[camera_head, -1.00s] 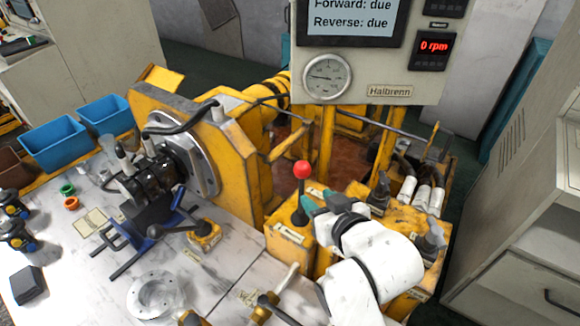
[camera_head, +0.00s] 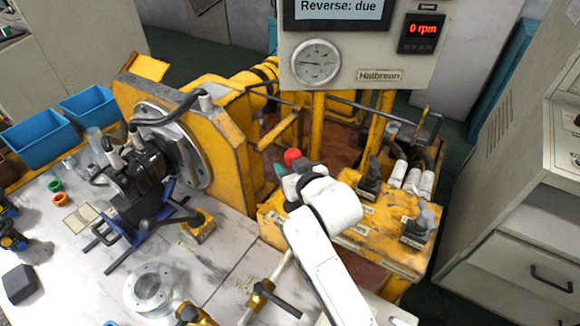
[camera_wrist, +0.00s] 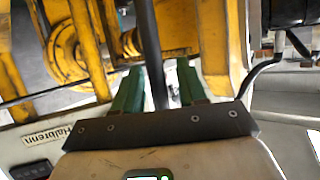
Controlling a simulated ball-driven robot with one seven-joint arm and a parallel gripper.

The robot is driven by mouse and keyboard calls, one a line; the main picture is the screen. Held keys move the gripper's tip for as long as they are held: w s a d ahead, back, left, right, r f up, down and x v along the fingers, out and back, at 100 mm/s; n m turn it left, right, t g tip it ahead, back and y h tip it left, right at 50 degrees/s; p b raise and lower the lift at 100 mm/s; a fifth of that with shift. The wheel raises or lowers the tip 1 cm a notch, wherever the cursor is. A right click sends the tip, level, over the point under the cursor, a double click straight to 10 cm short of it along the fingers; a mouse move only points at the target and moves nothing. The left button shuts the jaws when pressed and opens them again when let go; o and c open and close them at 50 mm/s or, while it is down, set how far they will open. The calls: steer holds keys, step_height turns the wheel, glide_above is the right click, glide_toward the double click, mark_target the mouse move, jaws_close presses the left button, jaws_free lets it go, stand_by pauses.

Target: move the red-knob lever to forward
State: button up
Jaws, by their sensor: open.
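The red knob (camera_head: 291,156) tops a lever on the yellow valve block (camera_head: 345,235), in the middle of the head view. My gripper (camera_head: 280,180) is at the lever, just below the knob, and my white wrist hides most of the lever and its base. In the wrist view, a dark lever shaft (camera_wrist: 151,45) runs down between the two green fingers of my gripper (camera_wrist: 160,75). The fingers are open, one on each side of the shaft. I cannot tell whether either touches it. The knob is not visible in the wrist view.
Other dark levers (camera_head: 370,178) stand right of my wrist on the block. A panel with a gauge (camera_head: 316,63), a 0 rpm display (camera_head: 421,33) and a "Reverse: due" screen (camera_head: 338,8) hangs behind. A yellow motor housing (camera_head: 225,150) stands left. A metal flange (camera_head: 153,289) lies on the bench.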

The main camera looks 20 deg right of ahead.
steer(key=shift+c, duration=0.2)
jaws_close()
stand_by(0.5)
